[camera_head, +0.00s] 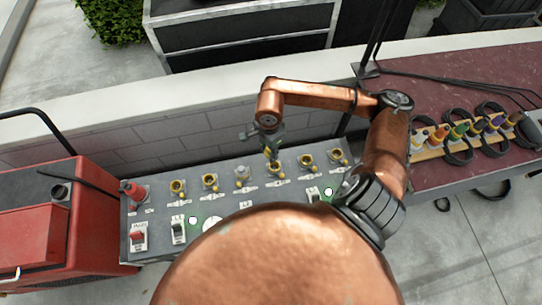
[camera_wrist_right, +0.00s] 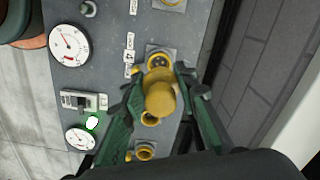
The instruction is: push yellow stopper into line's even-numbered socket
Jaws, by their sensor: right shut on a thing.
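My right gripper (camera_head: 272,146) is above the grey panel (camera_head: 155,212), over one of the sockets in its back row. In the right wrist view its green fingers (camera_wrist_right: 157,88) are closed around the yellow stopper (camera_wrist_right: 159,98). A socket (camera_wrist_right: 158,59) with a yellow ring and dark holes shows just beyond the stopper; I cannot tell whether they touch. In the head view the row has several sockets, among them a yellow-ringed one (camera_head: 306,161) right of the gripper and another (camera_head: 210,181) left of it. My left gripper is out of view.
A red plug (camera_head: 132,189) stands at the panel's left end, with switches (camera_head: 179,230) along the front. A red case (camera_head: 42,232) adjoins on the left. A rack of coloured stoppers with black cables (camera_head: 460,131) lies right. A low wall (camera_head: 120,161) runs behind.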

